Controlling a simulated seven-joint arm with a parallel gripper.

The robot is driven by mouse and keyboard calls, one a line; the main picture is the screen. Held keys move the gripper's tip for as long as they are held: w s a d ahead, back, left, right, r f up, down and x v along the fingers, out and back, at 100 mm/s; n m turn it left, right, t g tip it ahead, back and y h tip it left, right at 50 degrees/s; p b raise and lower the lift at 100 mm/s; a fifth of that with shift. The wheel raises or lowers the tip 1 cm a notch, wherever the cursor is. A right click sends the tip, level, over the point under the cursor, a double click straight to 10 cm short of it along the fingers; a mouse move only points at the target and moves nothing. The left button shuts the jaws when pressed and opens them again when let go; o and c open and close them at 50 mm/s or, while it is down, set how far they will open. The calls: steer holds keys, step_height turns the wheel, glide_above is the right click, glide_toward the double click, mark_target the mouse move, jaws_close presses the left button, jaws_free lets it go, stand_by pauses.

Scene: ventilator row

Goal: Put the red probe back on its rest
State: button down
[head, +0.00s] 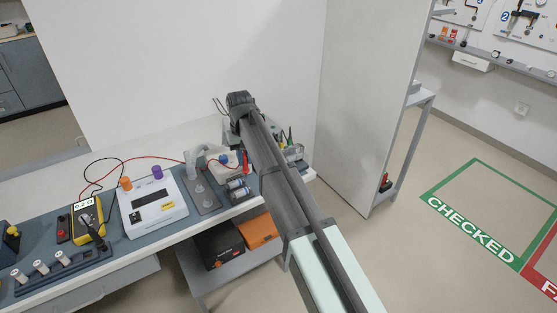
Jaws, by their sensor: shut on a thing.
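The red probe (246,164) stands nearly upright at the right part of the bench, just left of my forearm. A red lead (146,157) runs toward it from the yellow multimeter (88,214) at the left. My gripper (243,150) is small and mostly hidden by my arm; it is shut on the red probe, though the contact itself is hard to see. A small red and black block (63,228) stands left of the multimeter. I cannot tell which object is the probe's rest.
A white device (152,208) with orange and purple knobs stands mid-bench. Right of it are a grey plate with clear parts (203,191) and small cylinders (238,188). A dark rail with several pale cylinders (40,267) lies front left. A grey partition (365,100) stands right.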

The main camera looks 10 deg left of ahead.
steer(key=s+a+r+n, duration=0.1)
steer(key=s+a, duration=0.4)
steer(key=a, duration=0.5)
steer(key=s+a+n, duration=0.2)
steer(key=s+a, duration=0.3)
steer(key=a, duration=0.6)
steer(key=s+a+r+n, duration=0.1)
steer(key=s+a, duration=0.4)
steer(key=a, duration=0.5)
steer(key=s+a+r+n, duration=0.1)
steer(key=s+a+n, duration=0.3)
steer(key=s+a, duration=1.6)
steer(key=shift+s+a+r, duration=0.2)
steer(key=shift+a+r, duration=0.15)
steer(key=shift+a, duration=0.5)
steer(key=shift+f, duration=0.15)
steer(key=shift+f, duration=2.95)
steer(key=shift+f, duration=0.95)
